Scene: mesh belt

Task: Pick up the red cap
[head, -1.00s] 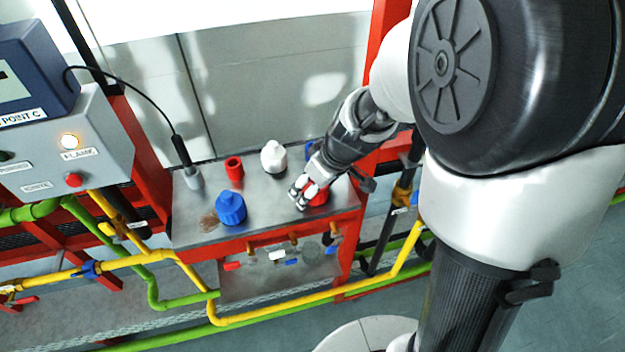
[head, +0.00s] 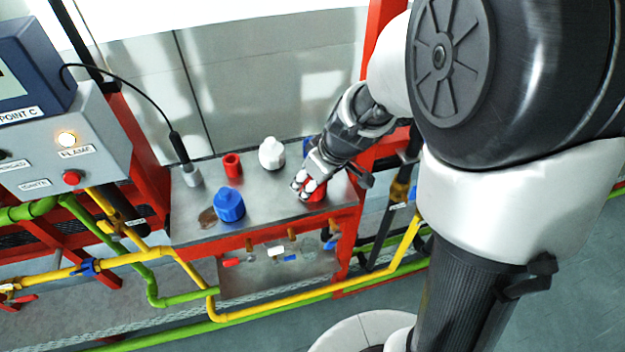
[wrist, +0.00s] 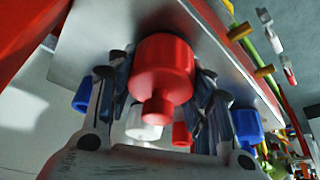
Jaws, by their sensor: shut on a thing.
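The red cap (wrist: 163,68) shows large in the wrist view, with a wide body and a narrower stub toward the camera. My gripper (wrist: 162,88) has one finger on each side of it and is shut on it. In the head view, the red cap (head: 317,193) is partly hidden by my gripper (head: 307,189), at the right end of the metal bench top. From these frames I cannot tell whether it touches the bench.
A second, smaller red piece (head: 232,165), a white bottle-like piece (head: 271,153) and a blue cap (head: 229,204) stand on the bench (head: 258,192). Another blue piece (wrist: 82,95) is partly hidden. Valves and yellow pipes (head: 270,309) run below the front edge.

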